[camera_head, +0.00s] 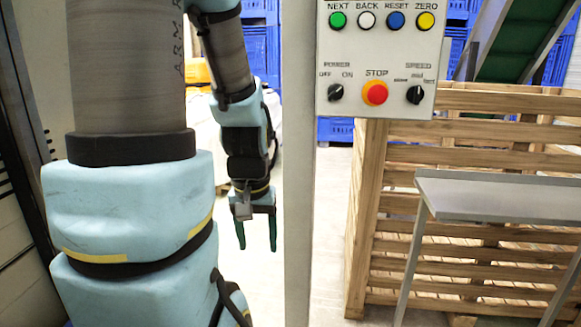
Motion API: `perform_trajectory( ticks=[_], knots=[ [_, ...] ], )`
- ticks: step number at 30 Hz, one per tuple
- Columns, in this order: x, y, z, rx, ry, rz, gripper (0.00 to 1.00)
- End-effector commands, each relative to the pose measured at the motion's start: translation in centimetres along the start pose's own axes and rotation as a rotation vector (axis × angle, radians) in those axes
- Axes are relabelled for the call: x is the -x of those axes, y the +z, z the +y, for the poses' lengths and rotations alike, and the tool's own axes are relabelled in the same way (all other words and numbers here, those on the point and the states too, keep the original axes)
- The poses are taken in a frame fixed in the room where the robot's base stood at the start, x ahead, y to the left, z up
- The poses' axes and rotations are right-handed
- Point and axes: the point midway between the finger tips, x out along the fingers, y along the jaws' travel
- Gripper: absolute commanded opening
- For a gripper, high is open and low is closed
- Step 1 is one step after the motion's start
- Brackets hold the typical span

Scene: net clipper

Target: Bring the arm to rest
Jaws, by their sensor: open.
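My gripper (256,230) hangs at the end of my arm, left of the grey post, with its two dark green fingers pointing down. The fingers are apart and nothing shows between them. My arm comes down from the top of the view, bends, and its large blue and grey links fill the left side. The gripper is over the pale floor and appears clear of the post.
A control panel (376,60) with coloured buttons, a red stop button and two knobs is mounted on the grey post (298,200). A wooden slatted crate (400,155) and a grey metal table (500,198) stand at right. Blue crates (262,45) are behind.

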Motion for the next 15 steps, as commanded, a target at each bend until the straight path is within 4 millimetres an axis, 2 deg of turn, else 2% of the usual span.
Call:
perform_trajectory(
  ticks=[1, 9, 15],
  knots=[
    [2.5, -0.3, 0.0, 0.000, 0.000, 0.000, 0.65],
    [10.6, -1.5, 0.1, -0.001, 0.000, -0.001, 0.65],
    [14.5, -2.0, 0.1, -0.001, -0.001, -0.002, 0.65]
  ],
)
